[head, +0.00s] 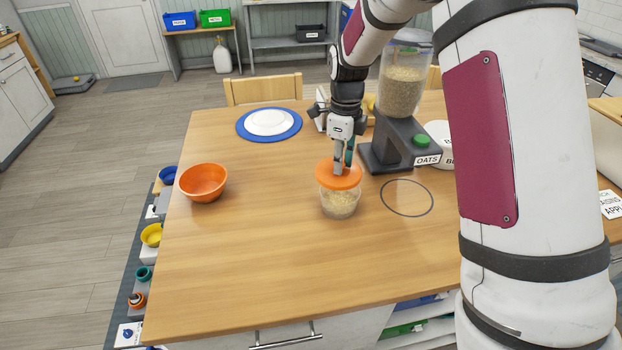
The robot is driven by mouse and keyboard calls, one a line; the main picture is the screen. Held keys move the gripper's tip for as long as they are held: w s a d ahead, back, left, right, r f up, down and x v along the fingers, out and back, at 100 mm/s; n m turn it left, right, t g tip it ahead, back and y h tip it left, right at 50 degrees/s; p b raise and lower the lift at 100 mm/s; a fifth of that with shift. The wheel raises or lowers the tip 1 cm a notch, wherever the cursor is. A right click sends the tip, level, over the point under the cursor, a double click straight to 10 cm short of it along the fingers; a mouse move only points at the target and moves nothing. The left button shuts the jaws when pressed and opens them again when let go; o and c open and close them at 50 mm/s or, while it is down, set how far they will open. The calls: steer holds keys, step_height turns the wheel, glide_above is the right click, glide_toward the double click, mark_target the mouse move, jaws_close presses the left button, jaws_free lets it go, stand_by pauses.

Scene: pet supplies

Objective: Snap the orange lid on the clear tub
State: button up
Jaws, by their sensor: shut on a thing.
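The clear tub (340,205) stands upright on the wooden table, with pale oats inside. The orange lid (336,176) is over the tub's mouth and looks slightly tilted. From this view I cannot tell whether its rim is seated all round. My gripper (342,168) points down from above, shut on the lid at its top middle. The fingertips partly hide the lid's far side.
An orange bowl (203,182) is at the table's left. A white plate on a blue mat (247,129) lies at the back. An oats dispenser (403,90) stands behind right. A dark ring (407,198) marks the table right of the tub. The front table area is clear.

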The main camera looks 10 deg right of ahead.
mark_target(343, 176)
steer(key=shift+w+d+r, duration=0.15)
steer(key=shift+w+d, duration=0.25)
steer(key=shift+d, duration=0.15)
steer(key=shift+f+b, duration=0.5)
steer(key=shift+f, duration=2.65)
steer(key=shift+f, duration=0.2)
steer(key=o, duration=1.5)
steer(key=shift+r, duration=0.1)
steer(key=shift+r+p, duration=0.55)
steer(key=shift+r, duration=2.9)
